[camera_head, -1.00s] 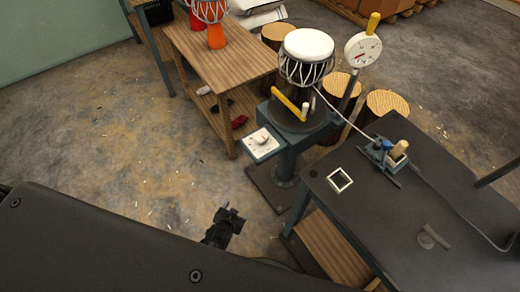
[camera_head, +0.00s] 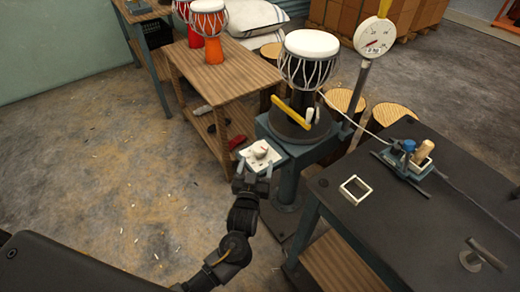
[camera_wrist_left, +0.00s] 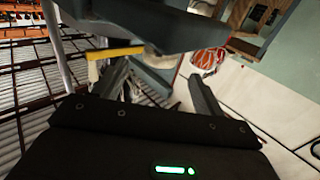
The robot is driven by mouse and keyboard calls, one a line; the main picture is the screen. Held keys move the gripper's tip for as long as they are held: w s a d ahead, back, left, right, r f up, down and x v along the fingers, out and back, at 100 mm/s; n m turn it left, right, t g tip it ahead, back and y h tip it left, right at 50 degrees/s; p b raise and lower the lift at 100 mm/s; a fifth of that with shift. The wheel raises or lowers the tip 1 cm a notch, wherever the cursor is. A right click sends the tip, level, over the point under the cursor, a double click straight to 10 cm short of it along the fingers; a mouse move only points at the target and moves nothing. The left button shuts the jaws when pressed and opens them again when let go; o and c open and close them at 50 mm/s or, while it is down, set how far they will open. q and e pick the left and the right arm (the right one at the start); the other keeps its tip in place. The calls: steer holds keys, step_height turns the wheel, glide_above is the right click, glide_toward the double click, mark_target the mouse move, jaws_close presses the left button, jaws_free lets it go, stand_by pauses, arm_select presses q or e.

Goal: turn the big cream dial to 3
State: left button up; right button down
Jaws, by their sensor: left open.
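The big cream dial (camera_head: 260,149) sits on a small white plate (camera_head: 250,160) fixed to the blue-grey drum stand (camera_head: 310,146). My left gripper (camera_head: 252,174) is open, with its fingers at the plate's near edge, just in front of the dial. Contact with the dial cannot be told. In the left wrist view the two fingers of the left gripper (camera_wrist_left: 160,72) are spread, with a pale rounded shape beyond them, partly hidden, that may be the dial. The plate's markings are too small to read. My right gripper is not seen.
A white-topped drum (camera_head: 312,58) stands on the stand beside a yellow lever (camera_head: 290,113) and a round gauge (camera_head: 374,38). A dark table (camera_head: 400,215) is to the right. A wooden bench (camera_head: 220,80) with an orange drum (camera_head: 208,22) is behind.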

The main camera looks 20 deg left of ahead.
mark_target(259, 155)
arm_select(q)
steer(key=w, duration=0.7)
steer(key=shift+w+a+f+b, duration=0.1)
steer(key=shift+w+a+b, duration=0.15)
steer(key=shift+a+b, duration=0.1)
steer(key=shift+w, duration=0.15)
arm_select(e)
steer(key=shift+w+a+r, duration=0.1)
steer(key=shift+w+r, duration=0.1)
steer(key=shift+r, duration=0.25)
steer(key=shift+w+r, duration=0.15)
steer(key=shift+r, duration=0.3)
arm_select(q)
steer(key=c, duration=0.9)
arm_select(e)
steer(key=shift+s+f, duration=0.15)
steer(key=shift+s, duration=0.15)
